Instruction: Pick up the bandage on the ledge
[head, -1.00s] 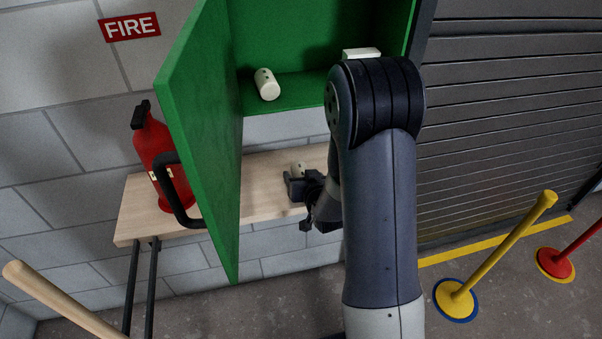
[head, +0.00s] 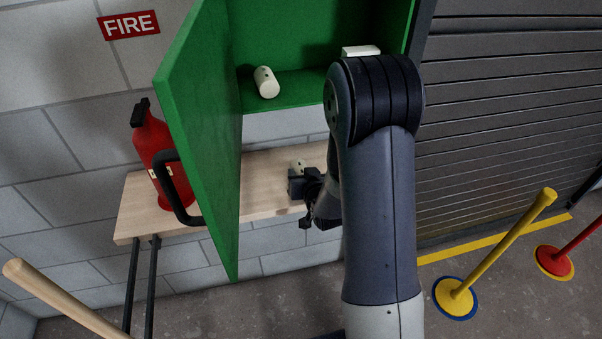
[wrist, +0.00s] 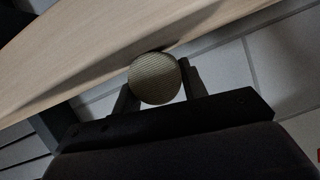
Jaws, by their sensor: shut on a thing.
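The bandage (head: 297,164) is a small cream roll at the ledge (head: 262,185), mostly hidden behind my gripper (head: 303,190) in the head view. In the wrist view the round end of the bandage (wrist: 155,78) sits between the two fingers of my gripper (wrist: 157,88), which is shut on it. The wrist view also shows the pale wooden ledge (wrist: 90,50) close beyond the bandage. I cannot tell whether the bandage still touches the ledge.
A green cabinet (head: 290,95) stands open above the ledge, its door (head: 200,120) jutting forward left of my gripper. Another cream roll (head: 266,82) and a white box (head: 361,51) are inside. A red extinguisher (head: 160,155) stands on the ledge's left. Posts (head: 500,240) stand at right.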

